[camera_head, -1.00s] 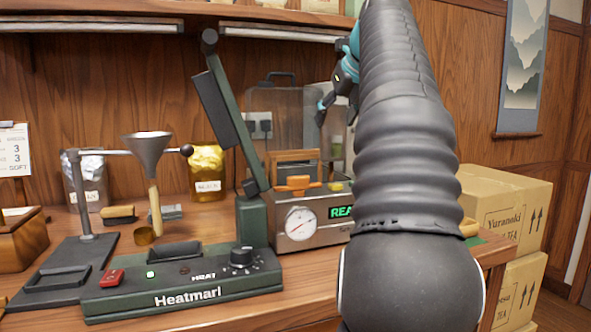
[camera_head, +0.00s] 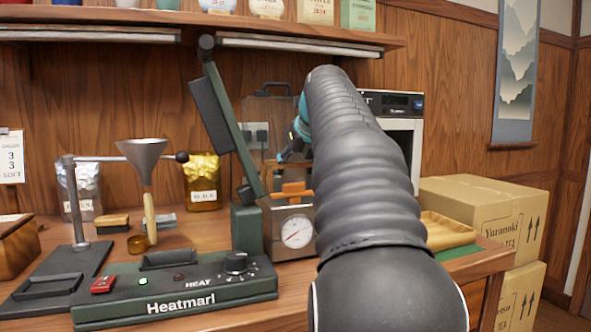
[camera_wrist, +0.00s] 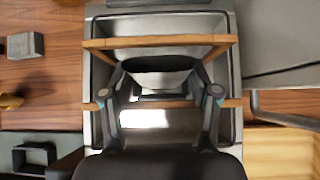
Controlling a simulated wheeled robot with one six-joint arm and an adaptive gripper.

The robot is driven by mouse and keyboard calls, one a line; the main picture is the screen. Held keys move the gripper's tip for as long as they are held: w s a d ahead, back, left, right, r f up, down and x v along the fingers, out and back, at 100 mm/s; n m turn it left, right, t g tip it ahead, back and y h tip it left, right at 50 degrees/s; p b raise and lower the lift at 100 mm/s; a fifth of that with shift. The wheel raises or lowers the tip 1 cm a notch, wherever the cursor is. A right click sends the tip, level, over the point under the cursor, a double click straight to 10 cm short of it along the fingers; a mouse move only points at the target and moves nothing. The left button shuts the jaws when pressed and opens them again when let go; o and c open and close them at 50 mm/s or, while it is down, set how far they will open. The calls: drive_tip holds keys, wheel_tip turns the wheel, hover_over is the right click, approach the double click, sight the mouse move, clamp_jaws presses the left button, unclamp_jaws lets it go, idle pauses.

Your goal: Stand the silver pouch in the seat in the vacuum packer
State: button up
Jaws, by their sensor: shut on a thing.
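The vacuum packer (camera_head: 293,232) stands on the bench behind the sealer, a steel box with a round gauge, clear raised lid and orange handle. In the wrist view, its chamber rim (camera_wrist: 97,75) and a wooden frame (camera_wrist: 160,41) lie below my gripper (camera_wrist: 160,85). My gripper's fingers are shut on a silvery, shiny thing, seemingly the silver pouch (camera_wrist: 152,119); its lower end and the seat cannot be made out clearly. In the head view, my arm hides the held thing. A labelled silver pouch (camera_head: 82,188) also stands at the back left of the bench.
The green Heatmarl sealer (camera_head: 180,295) with its raised arm is in front of the packer. A funnel stand (camera_head: 70,200) and gold pouch (camera_head: 203,178) stand left. A wooden tray (camera_head: 448,232) and cartons (camera_head: 480,215) are on the right. A shelf (camera_head: 180,17) runs above.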

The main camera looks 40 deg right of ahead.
drive_tip(key=o, duration=1)
drive_tip(key=shift+c, duration=0.2)
drive_tip(key=p+v, duration=0.1)
drive_tip(key=v, duration=1.1)
drive_tip(key=shift+p, duration=0.4)
drive_tip(key=shift+d, duration=0.1)
